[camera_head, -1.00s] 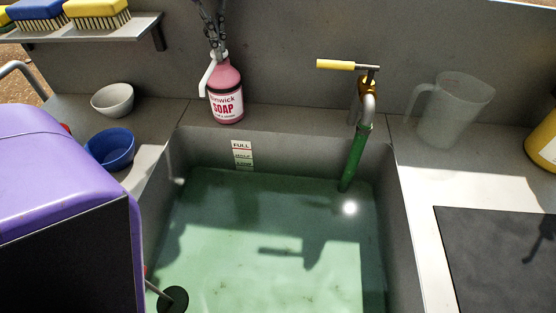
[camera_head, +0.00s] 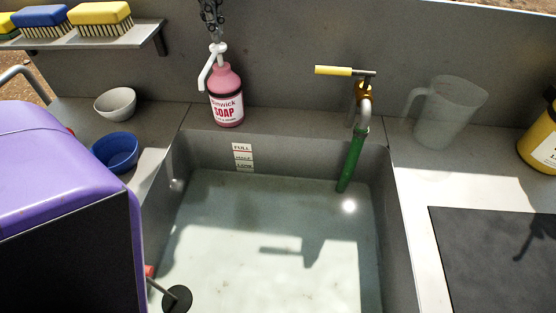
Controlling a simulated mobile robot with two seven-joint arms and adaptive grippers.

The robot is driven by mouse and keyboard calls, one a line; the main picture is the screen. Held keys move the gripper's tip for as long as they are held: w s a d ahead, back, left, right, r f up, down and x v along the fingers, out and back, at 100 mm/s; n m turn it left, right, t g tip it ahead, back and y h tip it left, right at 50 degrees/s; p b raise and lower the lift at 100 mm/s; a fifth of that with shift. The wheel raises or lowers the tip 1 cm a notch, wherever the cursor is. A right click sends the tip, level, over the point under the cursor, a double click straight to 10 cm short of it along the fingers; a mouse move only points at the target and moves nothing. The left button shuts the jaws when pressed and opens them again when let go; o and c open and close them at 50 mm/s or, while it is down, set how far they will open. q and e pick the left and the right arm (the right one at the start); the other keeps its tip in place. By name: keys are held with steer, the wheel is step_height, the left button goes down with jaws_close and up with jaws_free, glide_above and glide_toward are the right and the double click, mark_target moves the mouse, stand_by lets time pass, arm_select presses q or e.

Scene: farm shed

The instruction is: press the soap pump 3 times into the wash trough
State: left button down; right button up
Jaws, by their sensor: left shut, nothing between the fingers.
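A pink soap bottle (camera_head: 227,97) with a white pump head (camera_head: 215,58) stands upright on the ledge behind the wash trough. The pump is raised, and its nozzle points down to the left. My left gripper (camera_head: 213,35), dark and linked, is shut and empty just above the pump head. I cannot tell whether the tips touch it. Most of that arm is out of view. The grey wash trough (camera_head: 290,150) holds pale, clear water. My right gripper is not in view.
A brass tap with a yellow handle (camera_head: 333,71) and green hose (camera_head: 352,160) stands behind the trough. A clear jug (camera_head: 447,112) is to its right. Grey (camera_head: 115,103) and blue (camera_head: 114,152) bowls sit left. Brushes (camera_head: 100,14) lie on a shelf (camera_head: 140,33).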

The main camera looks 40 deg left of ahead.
mark_target(217, 46)
arm_select(q)
steer(key=shift+f, duration=0.25)
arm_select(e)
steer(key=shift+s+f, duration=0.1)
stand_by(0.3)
arm_select(q)
steer(key=shift+f+b, duration=0.85)
steer(key=shift+f, duration=1.45)
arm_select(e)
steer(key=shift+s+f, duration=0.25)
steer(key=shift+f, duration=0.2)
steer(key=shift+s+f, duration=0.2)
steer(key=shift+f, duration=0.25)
arm_select(q)
steer(key=shift+r, duration=0.1)
steer(key=shift+r+p, duration=0.95)
steer(key=shift+r, duration=1.5)
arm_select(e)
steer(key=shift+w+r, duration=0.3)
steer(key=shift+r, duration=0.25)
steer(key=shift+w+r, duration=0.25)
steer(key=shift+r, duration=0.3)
arm_select(q)
step_height(217, 46, up, 6)
steer(key=shift+p, duration=1.1)
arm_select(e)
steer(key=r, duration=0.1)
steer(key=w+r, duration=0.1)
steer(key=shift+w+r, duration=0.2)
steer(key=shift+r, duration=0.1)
